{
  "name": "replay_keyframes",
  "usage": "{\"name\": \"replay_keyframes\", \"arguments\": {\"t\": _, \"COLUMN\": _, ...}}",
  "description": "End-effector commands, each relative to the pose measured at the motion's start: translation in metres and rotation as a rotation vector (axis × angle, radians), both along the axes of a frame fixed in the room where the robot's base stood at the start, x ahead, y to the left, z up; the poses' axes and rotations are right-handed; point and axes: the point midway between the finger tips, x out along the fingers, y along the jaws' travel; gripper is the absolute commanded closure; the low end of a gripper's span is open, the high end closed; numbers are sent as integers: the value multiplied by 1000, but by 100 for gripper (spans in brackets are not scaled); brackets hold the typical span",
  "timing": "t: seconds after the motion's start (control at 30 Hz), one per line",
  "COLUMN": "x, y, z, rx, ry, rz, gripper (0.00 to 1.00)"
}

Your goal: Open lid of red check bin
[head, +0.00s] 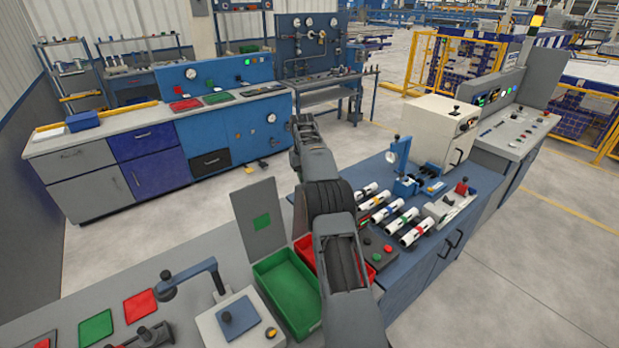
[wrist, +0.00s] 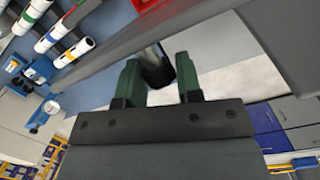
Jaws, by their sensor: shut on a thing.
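The red check bin (head: 305,250) stands right of a green bin (head: 289,290) in the head view. My arm hides most of it, but strips of red show on both sides of the arm. Its lid is hidden in the head view. In the wrist view a grey panel (wrist: 210,27), which looks like the lid, crosses the picture at a slant. My gripper (wrist: 159,65) has its two green fingers on either side of a dark round handle (wrist: 157,73) and is shut on it. The fingertips cannot be made out in the head view.
The green bin's grey lid (head: 261,220) stands upright and open at left. Several banded pipes (head: 385,212) lie on a rack to the right. A button box (head: 377,252) stands close right of my arm.

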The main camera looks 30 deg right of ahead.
Motion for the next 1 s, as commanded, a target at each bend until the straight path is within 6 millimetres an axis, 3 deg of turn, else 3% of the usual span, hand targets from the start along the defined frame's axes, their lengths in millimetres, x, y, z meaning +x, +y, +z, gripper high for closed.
{"name": "replay_keyframes", "arguments": {"t": 0.2, "x": 1, "y": 4, "z": -7, "rx": 11, "ry": 8, "rz": 1, "gripper": 100}}
{"name": "replay_keyframes", "arguments": {"t": 0.23, "x": 1, "y": 4, "z": -7, "rx": 11, "ry": 8, "rz": 1, "gripper": 64}}
{"name": "replay_keyframes", "arguments": {"t": 0.43, "x": -1, "y": 0, "z": -5, "rx": 9, "ry": 6, "rz": -3, "gripper": 46}}
{"name": "replay_keyframes", "arguments": {"t": 0.77, "x": -1, "y": -2, "z": 1, "rx": 5, "ry": 4, "rz": -5, "gripper": 46}}
{"name": "replay_keyframes", "arguments": {"t": 1.0, "x": -1, "y": -1, "z": 27, "rx": 6, "ry": 2, "rz": -4, "gripper": 46}}
